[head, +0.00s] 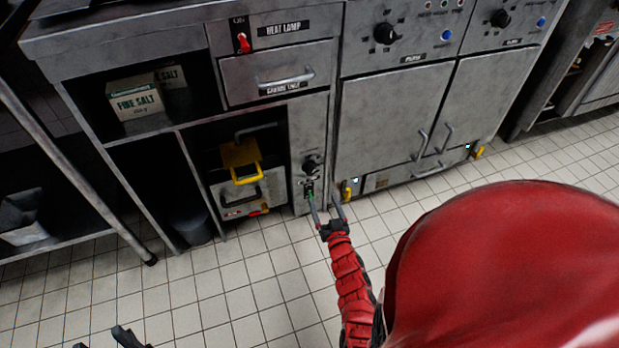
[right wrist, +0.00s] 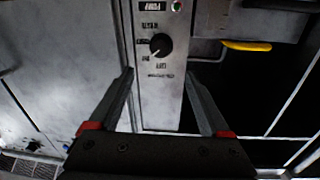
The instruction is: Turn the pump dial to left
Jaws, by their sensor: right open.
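The pump dial is a round black knob (head: 311,166) on a narrow grey metal panel (head: 308,125), low on the counter front in the head view. In the right wrist view, the dial (right wrist: 161,45) shows upside down with a pale pointer mark toward the lower left; a PUMP label (right wrist: 152,5) and small green light (right wrist: 176,5) are beside it. My right gripper (head: 324,196) is open and empty, in front of and below the dial. Its two fingers (right wrist: 158,73) spread either side of the panel, apart from the dial. Dark parts, probably my left gripper (head: 125,337), show at the bottom edge.
A red heat lamp switch (head: 243,43) is above. A salt box (head: 135,97) sits on the shelf. The tiled floor (head: 240,290) in front is clear.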

